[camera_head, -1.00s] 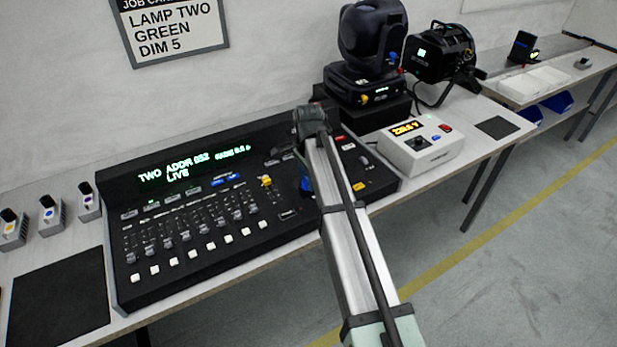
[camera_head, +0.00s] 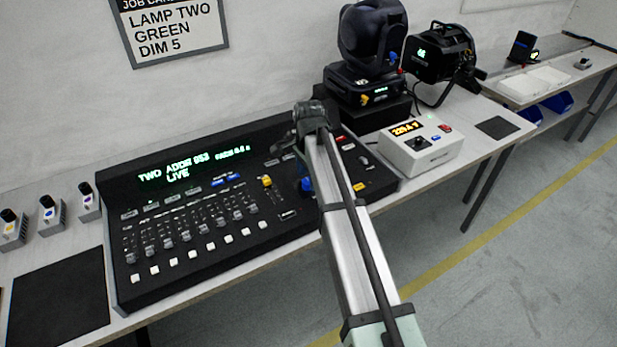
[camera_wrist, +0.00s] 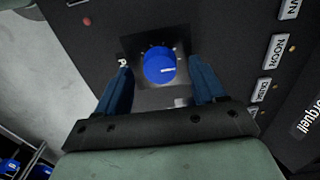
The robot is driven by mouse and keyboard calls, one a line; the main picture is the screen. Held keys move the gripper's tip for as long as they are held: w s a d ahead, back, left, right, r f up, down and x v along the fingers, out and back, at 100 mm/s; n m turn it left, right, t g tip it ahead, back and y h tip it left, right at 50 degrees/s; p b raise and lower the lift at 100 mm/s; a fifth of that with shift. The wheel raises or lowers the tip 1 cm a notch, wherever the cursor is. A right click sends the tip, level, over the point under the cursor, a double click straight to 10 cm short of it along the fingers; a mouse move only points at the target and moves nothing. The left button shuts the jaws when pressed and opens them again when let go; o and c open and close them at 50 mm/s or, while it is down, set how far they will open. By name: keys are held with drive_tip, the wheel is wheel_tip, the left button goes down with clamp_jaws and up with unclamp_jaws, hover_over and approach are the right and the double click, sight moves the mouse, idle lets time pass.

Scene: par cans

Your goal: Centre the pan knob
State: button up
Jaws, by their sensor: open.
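In the wrist view a round blue knob (camera_wrist: 159,66), which I take as the pan knob, sits on a dark square plate with a small white mark on its face. My gripper (camera_wrist: 160,75) is open, its dark blue fingers on either side of the knob with a gap on both sides. Contact and exact height are unclear. In the head view the blue knob (camera_head: 306,185) shows partly behind my arm on the right part of the black console (camera_head: 290,212). The fingertips are hidden there. The console screen (camera_head: 180,166) reads TWO, ADDR 053, LIVE.
Buttons marked NOON (camera_wrist: 271,52) and DUSK lie right of the knob in the wrist view. A white meter box (camera_head: 432,160) stands right of the console. A moving-head lamp (camera_head: 372,45) and another lamp (camera_head: 440,55) stand behind. A job card (camera_head: 170,30) hangs on the wall.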

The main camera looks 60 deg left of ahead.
sight(308, 181)
wheel_tip(308, 181, up, 13)
idle(0.4)
drive_tip(key=shift+f, duration=0.1)
idle(0.4)
